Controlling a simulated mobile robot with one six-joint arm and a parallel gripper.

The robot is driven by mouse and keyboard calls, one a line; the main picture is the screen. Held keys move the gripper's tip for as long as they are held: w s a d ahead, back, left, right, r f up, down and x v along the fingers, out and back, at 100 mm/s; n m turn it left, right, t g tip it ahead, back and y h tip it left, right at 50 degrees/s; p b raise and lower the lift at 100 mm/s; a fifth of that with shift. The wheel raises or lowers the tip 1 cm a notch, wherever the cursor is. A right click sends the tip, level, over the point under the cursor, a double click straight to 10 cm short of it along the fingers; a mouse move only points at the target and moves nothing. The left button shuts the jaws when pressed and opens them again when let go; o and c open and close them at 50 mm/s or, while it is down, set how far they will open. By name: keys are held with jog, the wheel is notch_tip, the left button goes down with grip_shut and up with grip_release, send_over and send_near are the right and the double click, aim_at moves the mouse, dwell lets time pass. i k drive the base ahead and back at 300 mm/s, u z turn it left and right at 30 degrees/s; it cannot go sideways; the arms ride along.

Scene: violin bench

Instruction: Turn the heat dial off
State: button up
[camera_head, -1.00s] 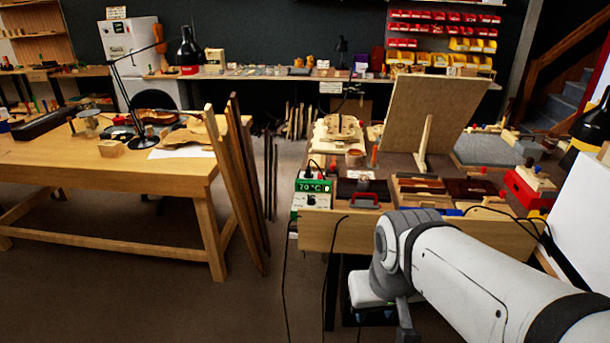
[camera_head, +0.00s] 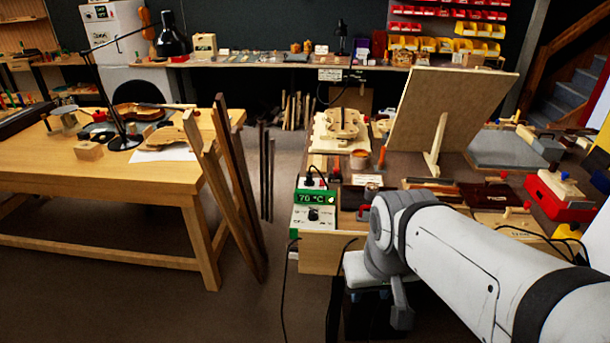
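The heat controller (camera_head: 316,206) is a green and white box at the front left corner of the right bench. Its display (camera_head: 311,197) reads 70 °C, and a small yellow light shows beside it. The black heat dial (camera_head: 313,214) sits on the white front panel below the display; its exact pointer angle is too small to tell. My white arm reaches in from the lower right, to the right of the controller and apart from it. My gripper's fingertips cannot be made out, so its state is unclear.
The right bench (camera_head: 318,261) also holds a violin body mould (camera_head: 341,126), a leaning board (camera_head: 447,105) and a red box (camera_head: 556,195). Upright wood strips (camera_head: 229,180) lean against the left table (camera_head: 110,184). Dark cables hang below the controller.

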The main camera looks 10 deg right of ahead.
aim_at(313, 216)
jog(key=z, duration=0.15)
jog(key=i, duration=0.9)
jog(key=z, duration=0.15)
